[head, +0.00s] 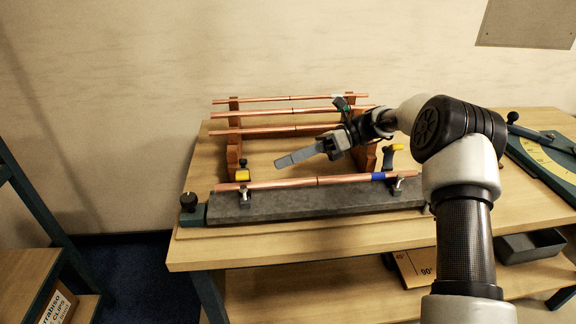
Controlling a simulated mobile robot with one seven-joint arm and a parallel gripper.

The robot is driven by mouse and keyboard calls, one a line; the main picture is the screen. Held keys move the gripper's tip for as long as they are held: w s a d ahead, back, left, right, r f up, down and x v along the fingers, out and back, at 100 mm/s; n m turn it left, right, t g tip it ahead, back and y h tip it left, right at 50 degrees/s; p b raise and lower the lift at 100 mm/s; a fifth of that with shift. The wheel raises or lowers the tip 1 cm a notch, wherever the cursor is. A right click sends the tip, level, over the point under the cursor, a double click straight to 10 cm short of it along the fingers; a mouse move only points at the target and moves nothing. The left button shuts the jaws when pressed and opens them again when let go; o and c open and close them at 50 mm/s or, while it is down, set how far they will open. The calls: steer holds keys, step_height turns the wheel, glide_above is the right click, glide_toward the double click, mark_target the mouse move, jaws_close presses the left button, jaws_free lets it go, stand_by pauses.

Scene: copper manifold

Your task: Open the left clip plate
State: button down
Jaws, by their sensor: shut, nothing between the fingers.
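A grey bar-shaped fixture (320,204) lies along the front of the wooden table. A copper pipe (275,184) rests on it, held by a small left clip (245,194) and a right clip (398,186). A yellow-and-black piece (242,174) sits low behind the left clip; a yellow piece (393,150) stands higher at the right. I cannot tell which part is the left clip plate or whether it is open. My gripper (281,161) is shut and empty, pointing left above and behind the pipe, right of the left yellow piece and apart from it.
Several copper pipes (245,131) lie across a reddish-brown wooden rack (233,155) behind my gripper. A green angle tool (540,150) lies at the far right. A grey tray (530,245) is on the lower shelf.

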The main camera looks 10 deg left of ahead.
mark_target(259, 183)
steer(key=x, duration=0.7)
steer(key=shift+s+a+f+b, duration=0.15)
steer(key=shift+s+a+b, duration=0.1)
steer(key=shift+b, duration=0.1)
